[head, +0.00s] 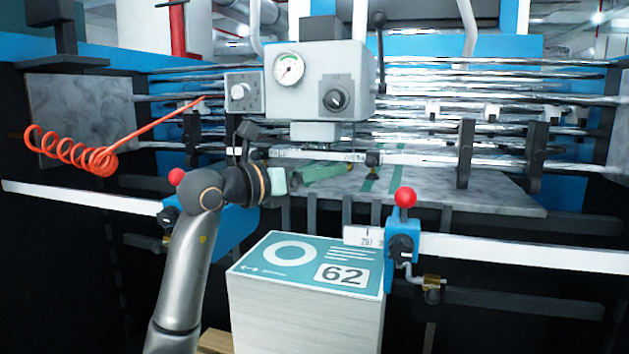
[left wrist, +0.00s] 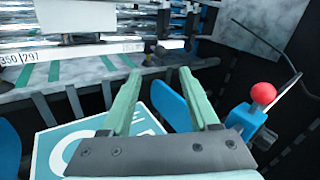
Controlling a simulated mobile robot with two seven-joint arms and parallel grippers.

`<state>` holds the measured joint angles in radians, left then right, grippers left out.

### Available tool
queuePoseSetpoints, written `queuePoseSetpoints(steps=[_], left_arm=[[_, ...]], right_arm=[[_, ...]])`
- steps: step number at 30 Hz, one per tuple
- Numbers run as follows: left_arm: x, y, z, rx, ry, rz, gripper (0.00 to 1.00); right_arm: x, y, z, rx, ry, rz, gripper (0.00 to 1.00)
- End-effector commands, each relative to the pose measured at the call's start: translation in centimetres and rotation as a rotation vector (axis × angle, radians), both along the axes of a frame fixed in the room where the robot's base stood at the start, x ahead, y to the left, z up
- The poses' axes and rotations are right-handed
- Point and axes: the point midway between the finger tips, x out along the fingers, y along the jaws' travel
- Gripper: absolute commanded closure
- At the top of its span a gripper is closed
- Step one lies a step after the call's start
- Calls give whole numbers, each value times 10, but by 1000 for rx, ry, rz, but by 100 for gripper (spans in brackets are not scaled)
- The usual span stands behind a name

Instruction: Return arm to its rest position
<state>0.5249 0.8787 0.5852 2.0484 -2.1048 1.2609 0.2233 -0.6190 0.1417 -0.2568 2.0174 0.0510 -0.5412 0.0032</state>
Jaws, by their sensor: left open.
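My left arm (head: 187,262) rises from the bottom left of the head view and bends to the right at the wrist. Its left gripper (head: 332,172) has pale green fingers and reaches over the far side of the paper stack (head: 307,320), in front of the machine. In the left wrist view the two fingers of the left gripper (left wrist: 160,75) stand apart with nothing between them. The stack's printed teal top shows below and between them. My right arm and gripper are not in view.
The laminating machine's rollers (head: 480,90) and grey control box (head: 320,75) stand behind the gripper. Blue clamps with red knobs (head: 405,197) sit on the white ruler bar (head: 530,255) either side of the stack. A coiled red hose (head: 75,155) hangs at left.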

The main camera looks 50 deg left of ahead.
Motion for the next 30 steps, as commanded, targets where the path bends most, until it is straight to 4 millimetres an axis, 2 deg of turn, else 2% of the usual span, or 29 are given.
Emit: queuePoseSetpoints(steps=[3,7,18,30], left_arm=[[-12,0,-1,0,0,0,39],[-17,1,-1,0,2,1,39],[-17,1,0,0,1,0,39],[-17,1,0,0,0,0,39]], right_arm=[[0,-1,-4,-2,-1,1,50],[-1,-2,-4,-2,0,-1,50],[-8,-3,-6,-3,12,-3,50],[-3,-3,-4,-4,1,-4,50]])
